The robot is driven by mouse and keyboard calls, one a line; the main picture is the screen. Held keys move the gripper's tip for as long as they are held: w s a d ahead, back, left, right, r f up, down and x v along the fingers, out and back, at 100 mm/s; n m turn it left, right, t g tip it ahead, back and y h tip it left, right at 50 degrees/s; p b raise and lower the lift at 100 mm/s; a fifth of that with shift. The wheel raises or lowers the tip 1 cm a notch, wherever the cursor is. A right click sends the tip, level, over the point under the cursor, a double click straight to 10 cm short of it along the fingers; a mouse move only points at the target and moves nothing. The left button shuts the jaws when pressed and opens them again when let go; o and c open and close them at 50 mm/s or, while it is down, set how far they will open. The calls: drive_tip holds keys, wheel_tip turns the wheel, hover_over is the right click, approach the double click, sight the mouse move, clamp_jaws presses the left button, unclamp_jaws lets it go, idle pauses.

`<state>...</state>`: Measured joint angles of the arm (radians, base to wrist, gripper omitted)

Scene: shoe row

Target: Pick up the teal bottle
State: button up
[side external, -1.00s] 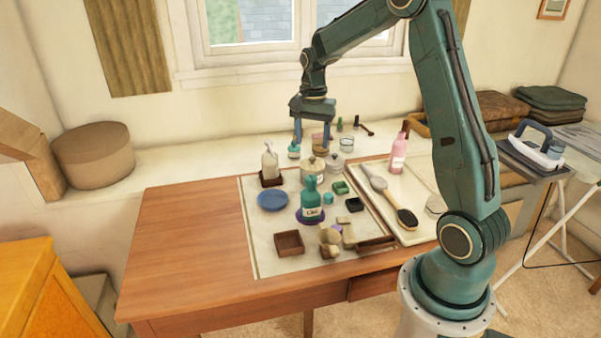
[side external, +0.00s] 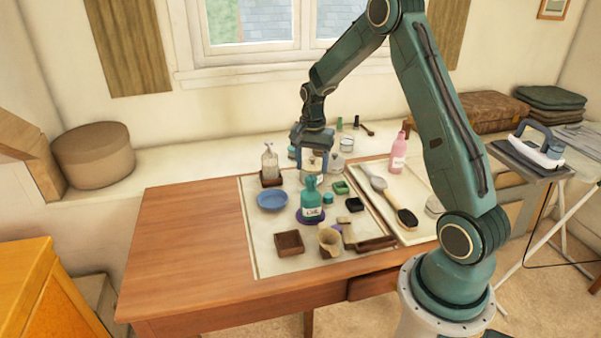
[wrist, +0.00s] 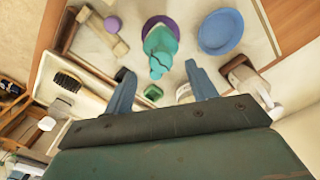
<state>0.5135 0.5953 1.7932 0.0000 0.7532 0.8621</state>
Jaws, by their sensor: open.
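The teal bottle (side external: 311,201) stands upright on a purple disc (side external: 318,217) on the pale mat, with a white label facing the side camera. In the wrist view the bottle (wrist: 160,45) shows from above, beyond and between my fingertips. My gripper (side external: 315,172) is open and empty, above and behind the bottle in the side view. Its two blue fingers (wrist: 161,77) point toward the bottle in the wrist view, apart from it. The fingertips partly overlap the jars behind the bottle in the side view.
The table's left side is clear.

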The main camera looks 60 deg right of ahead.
sight(311, 178)
drive_tip(key=shift+f, duration=0.35)
drive_tip(key=shift+f, duration=2.6)
clamp_jaws()
